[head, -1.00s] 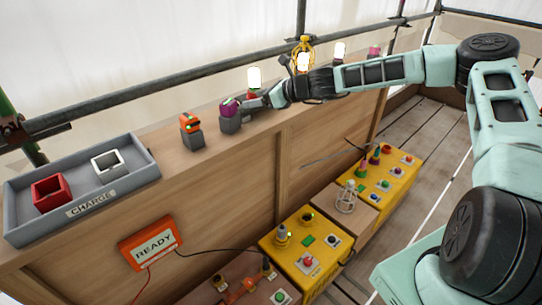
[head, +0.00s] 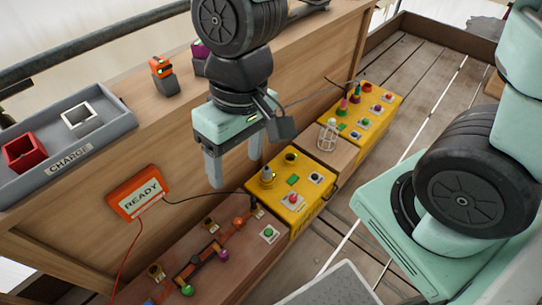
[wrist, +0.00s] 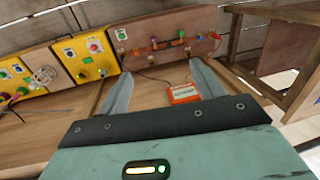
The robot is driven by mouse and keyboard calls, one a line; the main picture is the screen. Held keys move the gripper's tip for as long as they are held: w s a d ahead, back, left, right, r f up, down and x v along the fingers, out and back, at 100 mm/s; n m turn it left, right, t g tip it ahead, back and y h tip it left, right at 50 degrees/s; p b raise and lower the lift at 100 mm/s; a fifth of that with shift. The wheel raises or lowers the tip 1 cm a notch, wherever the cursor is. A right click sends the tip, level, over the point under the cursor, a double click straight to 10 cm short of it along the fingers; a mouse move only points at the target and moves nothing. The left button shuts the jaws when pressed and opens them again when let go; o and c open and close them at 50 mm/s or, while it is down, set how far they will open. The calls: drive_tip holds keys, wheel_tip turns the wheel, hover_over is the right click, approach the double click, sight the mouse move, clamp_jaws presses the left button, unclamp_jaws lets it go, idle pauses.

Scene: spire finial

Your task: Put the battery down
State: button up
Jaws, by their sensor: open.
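A grey block with an orange top (head: 162,77) stands upright on the wooden ledge in the head view. A grey block with a purple top (head: 199,58) stands just right of it, partly hidden by my arm. Both look like batteries; I cannot tell which one the task means. My gripper (head: 234,172) is open and empty, fingers pointing down, in front of the wooden panel, below and to the right of these blocks. In the wrist view its fingers (wrist: 161,65) are spread with nothing held between them.
A grey CHARGE tray (head: 112,128) with a red holder (head: 24,152) and a white holder (head: 81,118) sits on the ledge at left. An orange READY sign (head: 136,192) hangs on the panel. Yellow control boxes (head: 290,222) and a brown wired board (head: 165,250) stand below.

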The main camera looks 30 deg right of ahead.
drive_tip(key=s+d+r+n+h, duration=0.1)
drive_tip(key=s+d+r+n, duration=0.1)
drive_tip(key=s+d+n, duration=0.1)
drive_tip(key=shift+s+d+r, duration=0.15)
drive_tip(key=shift+s+d, duration=0.1)
drive_tip(key=shift+s, duration=0.6)
drive_tip(key=shift+r+p, duration=1.2)
